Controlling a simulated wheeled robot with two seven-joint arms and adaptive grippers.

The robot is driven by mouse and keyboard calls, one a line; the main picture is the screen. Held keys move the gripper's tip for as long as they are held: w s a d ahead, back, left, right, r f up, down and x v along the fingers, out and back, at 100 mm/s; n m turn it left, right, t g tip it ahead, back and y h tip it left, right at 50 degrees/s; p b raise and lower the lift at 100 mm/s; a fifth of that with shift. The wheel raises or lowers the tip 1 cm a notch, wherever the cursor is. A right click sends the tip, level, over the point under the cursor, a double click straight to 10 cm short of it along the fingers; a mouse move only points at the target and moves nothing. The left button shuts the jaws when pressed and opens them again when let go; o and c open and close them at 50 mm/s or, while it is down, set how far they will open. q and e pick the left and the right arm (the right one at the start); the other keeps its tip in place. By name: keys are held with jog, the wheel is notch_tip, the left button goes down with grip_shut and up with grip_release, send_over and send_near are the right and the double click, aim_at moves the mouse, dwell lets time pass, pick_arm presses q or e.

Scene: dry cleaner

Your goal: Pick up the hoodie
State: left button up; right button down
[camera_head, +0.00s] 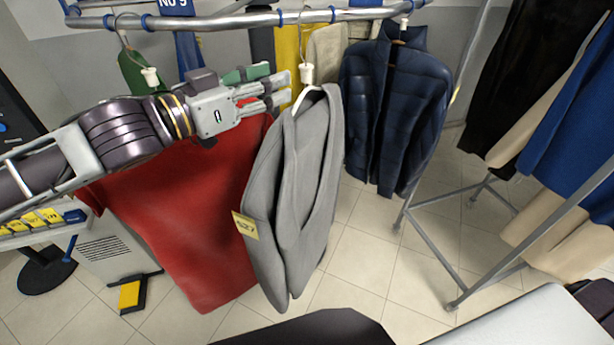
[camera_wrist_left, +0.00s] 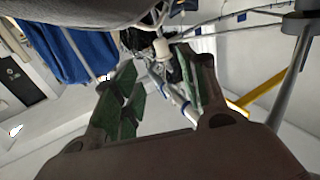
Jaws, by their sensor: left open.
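The grey hoodie (camera_head: 300,190) hangs on a white hanger (camera_head: 306,97) from the rail, with a yellow number tag (camera_head: 246,226) on its side. My left gripper (camera_head: 283,88) is open and empty, just left of the hanger's neck and above the hoodie's shoulder. In the left wrist view, the white hanger piece (camera_wrist_left: 161,48) shows beyond and between the open green-padded fingers (camera_wrist_left: 155,80). Grey cloth (camera_wrist_left: 80,10) fills the upper left there. I cannot tell whether a finger touches the hanger. My right gripper is not in view.
A red garment (camera_head: 190,220) hangs left of the hoodie, partly behind my left arm. A dark blue puffer jacket (camera_head: 395,110) hangs to the right. The metal rail (camera_head: 240,20) runs above them. A second rack (camera_head: 470,200) with clothes stands right. Tiled floor (camera_head: 370,270) shows below.

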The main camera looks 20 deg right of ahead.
aim_at(302, 70)
pick_arm(q)
jog(key=shift+x, duration=2.25)
jog(key=shift+w+p+x, duration=0.25)
jog(key=shift+p+x, duration=0.3)
jog(key=shift+x, duration=1.9)
grip_shut()
jog(key=shift+r, duration=0.1)
